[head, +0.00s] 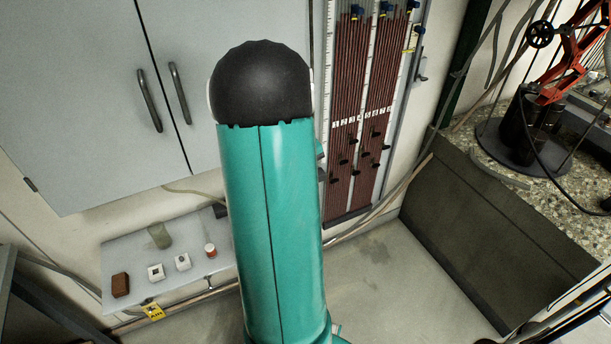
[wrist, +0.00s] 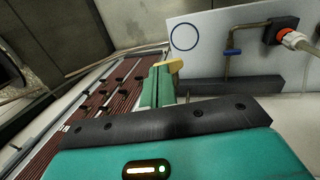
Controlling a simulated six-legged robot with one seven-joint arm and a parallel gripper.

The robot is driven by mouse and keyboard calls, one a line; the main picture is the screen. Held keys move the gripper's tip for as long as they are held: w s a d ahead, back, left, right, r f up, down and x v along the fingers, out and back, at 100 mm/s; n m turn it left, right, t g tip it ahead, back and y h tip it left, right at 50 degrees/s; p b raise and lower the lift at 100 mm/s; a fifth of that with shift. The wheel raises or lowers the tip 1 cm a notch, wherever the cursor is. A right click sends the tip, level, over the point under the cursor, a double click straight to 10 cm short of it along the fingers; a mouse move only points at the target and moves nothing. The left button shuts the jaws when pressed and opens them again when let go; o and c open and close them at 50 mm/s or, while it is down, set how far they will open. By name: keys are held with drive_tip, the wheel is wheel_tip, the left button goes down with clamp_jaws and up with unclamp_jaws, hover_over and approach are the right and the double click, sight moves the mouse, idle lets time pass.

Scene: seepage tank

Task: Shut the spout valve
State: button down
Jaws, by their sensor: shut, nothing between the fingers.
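The likely spout valve is a small blue lever (wrist: 232,53) on a thin brown bent pipe (wrist: 228,70). It shows in the wrist view, in front of a white panel (wrist: 205,55) with a blue ring drawn on it. My gripper (wrist: 170,72) shows there as green fingers with a yellowish tip, shut and empty. In the picture it lies left of and a little below the lever, apart from it. In the head view my teal arm fills the middle; the gripper and this lever cannot be made out there.
An orange-and-black fitting (wrist: 282,30) with a pale hose stands right of the lever. A manometer board (head: 352,110) of dark red tubes hangs behind my arm. A grey cabinet (head: 85,90) and a shelf with small items (head: 135,262) are left. A dark-walled tank (head: 500,235) stands right.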

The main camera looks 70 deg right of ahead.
drive_tip(key=shift+s+d, duration=0.15)
drive_tip(key=shift+s, duration=0.05)
drive_tip(key=shift+s+d+f, duration=0.1)
drive_tip(key=shift+s+d, duration=0.05)
idle(0.7)
drive_tip(key=shift+r, duration=1.05)
wheel_tip(320, 180, up, 13)
drive_tip(key=shift+r, duration=0.2)
idle(0.4)
